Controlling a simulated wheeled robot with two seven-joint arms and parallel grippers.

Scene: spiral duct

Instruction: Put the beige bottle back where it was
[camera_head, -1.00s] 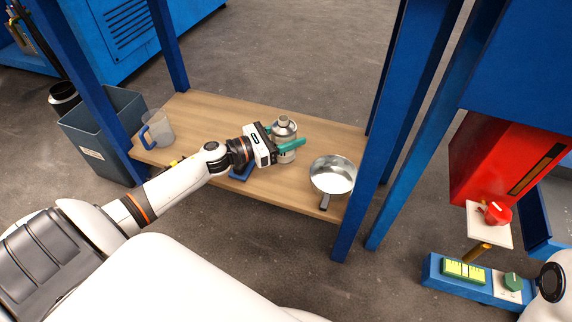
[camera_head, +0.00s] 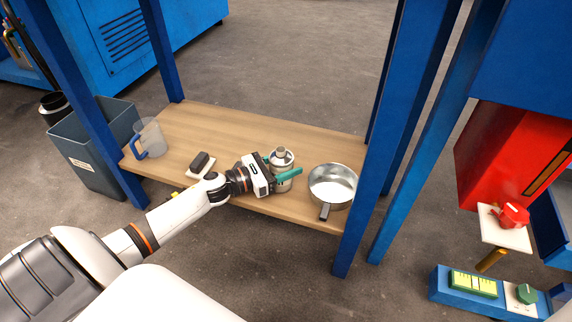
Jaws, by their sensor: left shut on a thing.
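The beige bottle (camera_head: 281,157), greyish with a rounded shoulder and a short beige cap, is upright at the shelf's front part, between the jug and the pan. My left gripper (camera_head: 284,176) reaches it from the left. Its green fingers are shut around the bottle's body. The fingers hide part of the body, and I cannot tell whether the base touches the wooden shelf (camera_head: 235,129). My right gripper is not in view.
A metal pan (camera_head: 332,187) stands close right of the bottle. A dark block on a white plate (camera_head: 200,165) lies left of the gripper. A clear jug with a blue handle (camera_head: 151,138) is at the left end. Blue posts (camera_head: 377,130) bound the shelf. The back is clear.

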